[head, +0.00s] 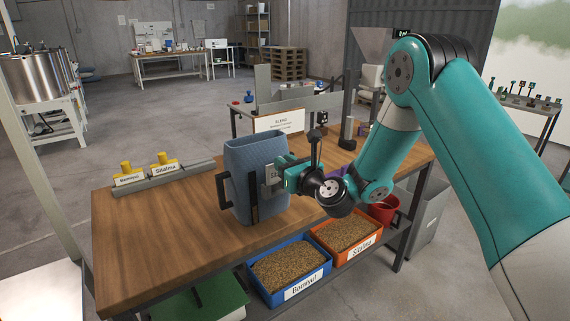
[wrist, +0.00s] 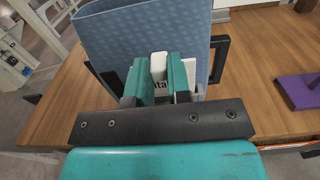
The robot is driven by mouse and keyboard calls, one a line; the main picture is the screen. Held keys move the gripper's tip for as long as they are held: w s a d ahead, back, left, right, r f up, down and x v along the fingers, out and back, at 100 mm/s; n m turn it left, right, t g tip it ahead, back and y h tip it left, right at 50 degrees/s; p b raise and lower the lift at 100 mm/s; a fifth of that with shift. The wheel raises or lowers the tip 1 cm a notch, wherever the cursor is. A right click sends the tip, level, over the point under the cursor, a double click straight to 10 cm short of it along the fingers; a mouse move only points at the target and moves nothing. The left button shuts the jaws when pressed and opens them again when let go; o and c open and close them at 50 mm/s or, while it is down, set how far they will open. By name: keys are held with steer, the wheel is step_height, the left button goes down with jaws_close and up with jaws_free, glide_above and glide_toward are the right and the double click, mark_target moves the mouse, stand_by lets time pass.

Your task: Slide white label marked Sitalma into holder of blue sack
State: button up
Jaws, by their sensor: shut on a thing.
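The blue sack (head: 250,155) stands upright on the wooden table. It also fills the top of the wrist view (wrist: 120,35). It has a black side handle (head: 221,190) and black strips on the face towards my gripper (head: 277,176). My gripper is shut on the white tab of a white label (wrist: 158,66), close in front of that face. Black letters reading "ita" show between the fingers; the rest of the word is hidden. The holder is mostly hidden by my gripper, so I cannot tell whether the label is inside it.
Two labels with yellow tabs, one reading Sitalma (head: 165,168), stand in a grey rack (head: 180,178) at the table's left. A blue bin (head: 290,292) and an orange bin (head: 350,259) of grain sit below the front edge. A purple object (wrist: 298,92) lies right of the sack.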

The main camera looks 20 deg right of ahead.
steer(key=shift+f+b, duration=1.1)
steer(key=shift+f, duration=0.2)
steer(key=o, duration=0.8)
steer(key=b+v, duration=1.7)
steer(key=b, duration=0.4)
steer(key=shift+s, duration=0.2)
